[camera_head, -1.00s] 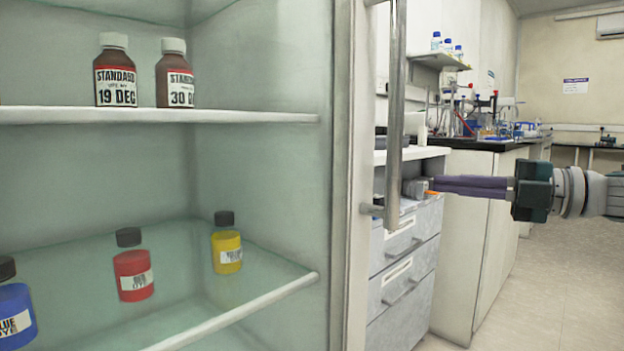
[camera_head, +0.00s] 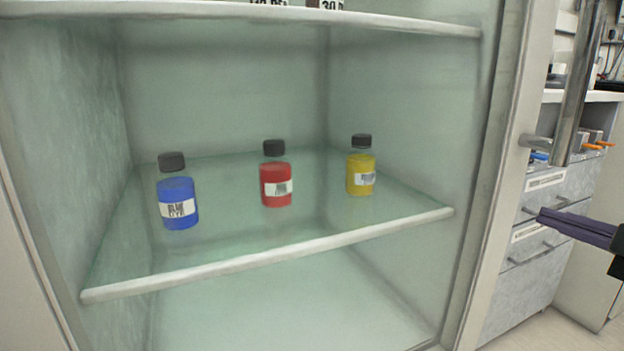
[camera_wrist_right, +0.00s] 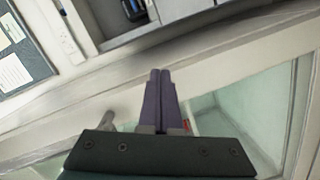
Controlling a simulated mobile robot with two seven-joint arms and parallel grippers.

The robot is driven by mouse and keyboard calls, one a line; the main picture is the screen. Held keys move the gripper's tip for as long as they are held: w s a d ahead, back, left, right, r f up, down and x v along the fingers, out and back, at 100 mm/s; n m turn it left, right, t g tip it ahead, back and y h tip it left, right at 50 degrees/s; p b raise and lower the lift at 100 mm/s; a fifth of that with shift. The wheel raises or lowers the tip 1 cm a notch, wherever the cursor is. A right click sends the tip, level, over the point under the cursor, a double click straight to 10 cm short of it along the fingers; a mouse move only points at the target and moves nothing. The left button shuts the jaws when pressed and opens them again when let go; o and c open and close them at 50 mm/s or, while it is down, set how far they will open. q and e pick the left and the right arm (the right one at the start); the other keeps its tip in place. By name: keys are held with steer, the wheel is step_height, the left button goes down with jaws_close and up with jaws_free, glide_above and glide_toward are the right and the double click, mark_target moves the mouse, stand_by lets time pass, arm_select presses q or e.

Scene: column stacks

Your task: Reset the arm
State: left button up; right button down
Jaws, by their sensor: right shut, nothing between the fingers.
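My right gripper (camera_head: 541,216) shows at the right edge of the head view, outside the cabinet and to the right of its frame. Its purple fingers are together, with nothing between them. In the right wrist view the closed fingers (camera_wrist_right: 160,74) point up the picture over the pale cabinet frame. Most of my right arm is out of the head view. My left gripper is in neither view.
The glass cabinet's shelf (camera_head: 270,258) holds a blue bottle (camera_head: 178,203), a red bottle (camera_head: 276,184) and a yellow bottle (camera_head: 360,174). A metal handle (camera_head: 577,90) stands on the frame at right. Grey drawers (camera_head: 545,232) are beyond my right gripper.

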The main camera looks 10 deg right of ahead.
steer(key=s+a+f+m+g+h, duration=0.3)
steer(key=s+a+f+m+g, duration=0.55)
steer(key=a, duration=0.45)
steer(key=s+a+f+m+g+y, duration=0.1)
steer(key=s+a+m+g, duration=0.1)
steer(key=s+a, duration=0.45)
steer(key=s+a+m+g+y, duration=0.15)
steer(key=s+a, duration=0.25)
steer(key=s, duration=0.5)
step_height(320, 180, up, 79)
steer(key=p, duration=7.9)
steer(key=shift+s+d+g, duration=0.25)
steer(key=shift+s+g, duration=0.1)
steer(key=shift+g, duration=0.05)
steer(key=shift+h, duration=0.25)
